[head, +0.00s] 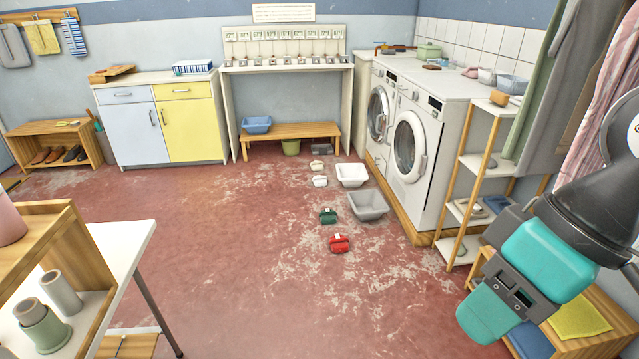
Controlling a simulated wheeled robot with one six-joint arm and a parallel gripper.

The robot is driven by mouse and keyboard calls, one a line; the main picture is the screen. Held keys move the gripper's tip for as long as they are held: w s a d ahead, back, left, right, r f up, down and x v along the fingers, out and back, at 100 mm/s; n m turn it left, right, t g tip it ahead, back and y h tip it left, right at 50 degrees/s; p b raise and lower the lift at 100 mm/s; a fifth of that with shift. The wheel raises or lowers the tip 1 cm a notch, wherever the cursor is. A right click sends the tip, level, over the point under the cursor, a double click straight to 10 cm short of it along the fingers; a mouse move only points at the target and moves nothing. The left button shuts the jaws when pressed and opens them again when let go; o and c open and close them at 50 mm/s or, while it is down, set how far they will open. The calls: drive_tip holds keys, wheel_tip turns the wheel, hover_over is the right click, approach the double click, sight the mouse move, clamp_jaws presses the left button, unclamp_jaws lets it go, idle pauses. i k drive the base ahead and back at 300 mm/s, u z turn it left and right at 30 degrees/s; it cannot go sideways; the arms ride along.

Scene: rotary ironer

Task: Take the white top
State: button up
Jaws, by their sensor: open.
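No garment that is clearly a white top shows in the head view. A small white item (320,181) lies on the red floor in a loose line with a green item (328,216) and a red item (339,243) of similar shape. I cannot tell whether it is the white top. My gripper (510,329) is at the lower right, over the low wooden bench, far from the small white item. It looks open and empty; its tips are partly hidden by its own body.
A white tub (352,175) and a grey tub (368,205) stand on the floor before the washing machines (415,147). A slim shelf (463,200) and hanging cloths (560,90) are near my arm. A white table (122,245) stands left. The middle floor is clear.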

sight(318, 181)
drive_tip(key=u, duration=0.65)
drive_tip(key=i, duration=6.95)
drive_tip(key=z, duration=1.6)
